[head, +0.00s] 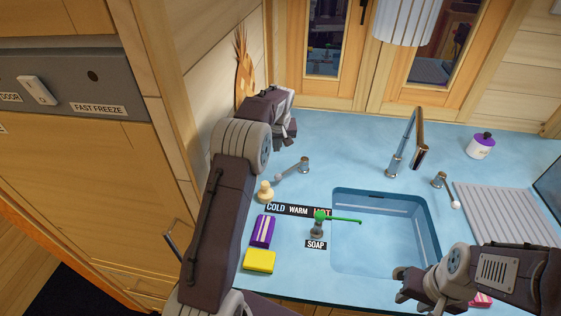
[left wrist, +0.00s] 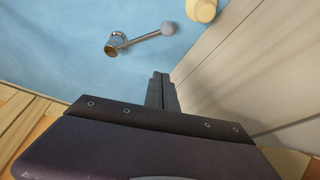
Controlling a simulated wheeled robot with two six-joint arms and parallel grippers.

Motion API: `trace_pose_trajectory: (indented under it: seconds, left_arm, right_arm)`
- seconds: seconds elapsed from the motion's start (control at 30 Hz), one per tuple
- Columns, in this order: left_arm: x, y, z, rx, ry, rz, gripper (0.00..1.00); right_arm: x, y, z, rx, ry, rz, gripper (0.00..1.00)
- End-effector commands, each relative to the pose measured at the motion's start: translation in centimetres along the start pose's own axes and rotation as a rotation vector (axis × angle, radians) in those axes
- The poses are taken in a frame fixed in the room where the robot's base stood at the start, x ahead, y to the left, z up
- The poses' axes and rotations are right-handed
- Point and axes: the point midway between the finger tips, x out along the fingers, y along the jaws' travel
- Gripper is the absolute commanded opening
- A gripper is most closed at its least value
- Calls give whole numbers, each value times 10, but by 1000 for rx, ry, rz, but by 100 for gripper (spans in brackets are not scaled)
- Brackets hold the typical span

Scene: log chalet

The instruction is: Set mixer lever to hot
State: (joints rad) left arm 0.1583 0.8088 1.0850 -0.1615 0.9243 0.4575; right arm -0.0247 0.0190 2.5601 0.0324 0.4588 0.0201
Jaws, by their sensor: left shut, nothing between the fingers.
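A metal lever (head: 291,169) with a pale ball end stands on the blue counter left of the sink; it also shows in the left wrist view (left wrist: 140,40). A similar lever (head: 446,190) stands right of the tap (head: 405,145). A strip reading COLD, WARM, HOT (head: 298,210) lies in front of the left lever. A green-topped fitting (head: 318,225) stands by the SOAP label and partly covers HOT. My left gripper (head: 287,138) is shut and empty behind the left lever, apart from it; its fingers show in the left wrist view (left wrist: 158,77). My right gripper (head: 398,285) is open and empty by the sink's front right.
The sink (head: 385,195) is empty. A cream knob (head: 265,192), a purple packet (head: 262,232) and a yellow sponge (head: 259,261) are left. A ribbed drainboard (head: 505,212) and a purple-lidded jar (head: 481,147) are right. The wooden wall stands close beside my left gripper.

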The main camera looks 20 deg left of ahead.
Motion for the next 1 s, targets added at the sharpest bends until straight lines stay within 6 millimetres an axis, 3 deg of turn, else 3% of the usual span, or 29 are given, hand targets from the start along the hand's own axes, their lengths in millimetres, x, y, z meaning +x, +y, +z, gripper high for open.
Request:
trace_pose_trajectory:
  seconds: [0.17,0.57,0.8,1.0]
  left_arm:
    - [17,0,1,1,-3,-1,0]
    - [102,0,1,2,-4,-1,0]
    - [94,0,29,4,-2,-1,0]
    - [94,0,40,3,0,1,0]
  right_arm:
    - [-3,0,0,0,0,0,36]
    - [-23,0,-2,0,0,0,36]
    - [-33,-1,-4,0,0,0,36]
    - [-35,-1,-4,0,0,0,36]
